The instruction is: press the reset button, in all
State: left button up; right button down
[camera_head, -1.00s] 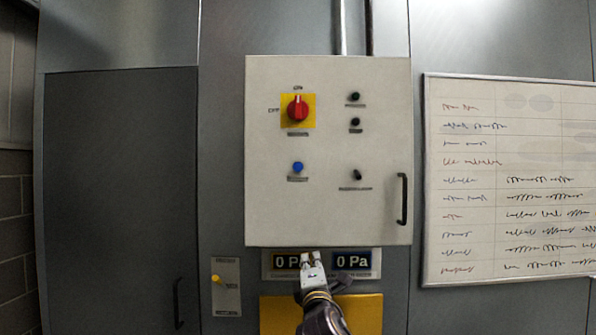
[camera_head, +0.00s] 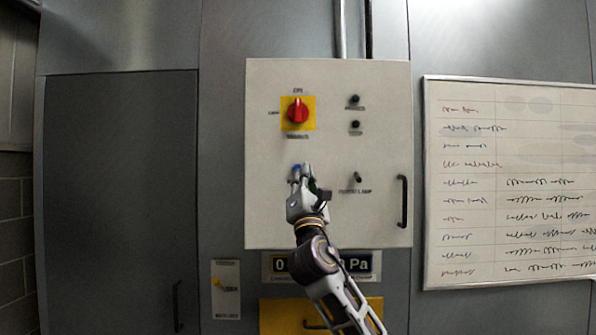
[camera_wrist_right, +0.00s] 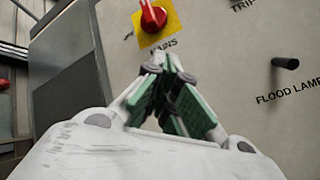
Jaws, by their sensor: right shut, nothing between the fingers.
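A blue button (camera_head: 296,168) sits at the lower left of the pale control panel (camera_head: 270,215) in the head view. Its label is covered by my gripper, so I cannot read whether it is the reset button. My right gripper (camera_head: 302,172) is at the button, with its fingertips overlapping it. I cannot tell whether they touch it. In the right wrist view the gripper (camera_wrist_right: 160,62) is shut and empty, and its fingers hide the button. My left gripper is not in view.
A red MAINS switch (camera_head: 297,111) on a yellow plate is above the button. Two dark buttons (camera_head: 354,112) and a FLOOD LAMP switch (camera_head: 357,177) are to the right. A black handle (camera_head: 403,201) stands out at the panel's right edge. A whiteboard (camera_head: 480,170) hangs further right.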

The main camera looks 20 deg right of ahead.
jog(key=shift+s+a+r+n+t, duration=0.1)
jog(key=shift+r+n+t, duration=0.1)
jog(key=shift+r, duration=0.25)
jog(key=shift+s+r+n+t, duration=0.1)
jog(key=shift+r+n, duration=0.1)
jog(key=shift+r, duration=0.2)
jog(key=shift+w, duration=0.15)
jog(key=w+d+b, duration=0.2)
jog(key=w, duration=0.6)
jog(key=shift+d, duration=0.2)
jog(key=shift+w+d+b, duration=0.3)
jog(key=shift+w+b, duration=0.15)
jog(key=shift+w, duration=0.5)
dwell(2.7)
jog(key=shift+s+a, duration=0.1)
jog(key=shift+s, duration=0.15)
jog(key=shift+s+a+p, duration=0.2)
jog(key=shift+s+p, duration=0.2)
jog(key=shift+s, duration=0.2)
jog(key=shift+s, duration=0.1)
dwell(0.4)
jog(key=shift+s+a+p, duration=0.25)
jog(key=shift+s, duration=0.55)
jog(key=shift+s+a+p, duration=0.2)
jog(key=shift+s+p, duration=0.1)
jog(key=shift+s, duration=0.45)
jog(key=shift+s+a+p, duration=0.25)
jog(key=shift+s, duration=0.55)
